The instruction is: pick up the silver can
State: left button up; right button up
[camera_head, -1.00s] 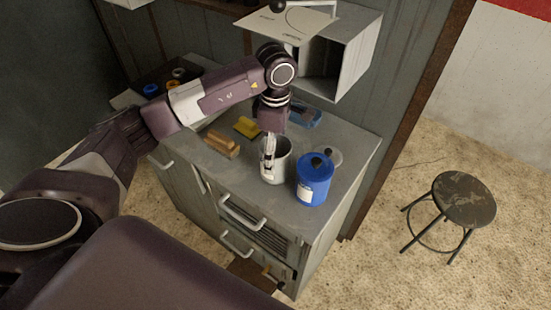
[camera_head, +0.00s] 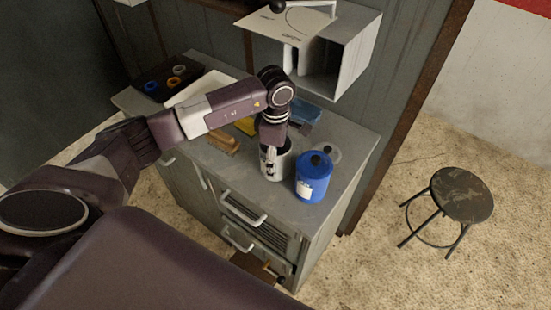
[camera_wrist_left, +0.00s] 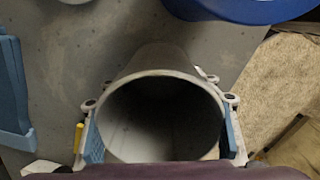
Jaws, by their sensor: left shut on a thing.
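The silver can (camera_head: 283,168) stands on the grey cabinet top, left of the blue canister, in the head view. My left gripper (camera_head: 269,158) reaches down to it from above and covers part of its near left side. In the left wrist view, the open-topped silver can (camera_wrist_left: 165,78) fills the middle, its inside dark and empty-looking. The fingers of my left gripper (camera_wrist_left: 160,125) lie on both sides of it, shut on the can. The can's base is hidden in the wrist view, and I cannot tell if it touches the top. My right gripper is not in view.
A blue canister (camera_head: 313,178) stands close beside the can. A wooden block (camera_head: 223,143), a yellow item (camera_head: 246,126) and a blue container (camera_head: 304,112) lie behind. A wall box (camera_head: 345,65) hangs above the cabinet (camera_head: 330,200). A stool (camera_head: 461,195) stands right.

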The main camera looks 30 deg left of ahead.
pick_arm(q)
jog(key=c, duration=0.3)
jog(key=shift+r, duration=0.1)
jog(key=shift+c, duration=0.2)
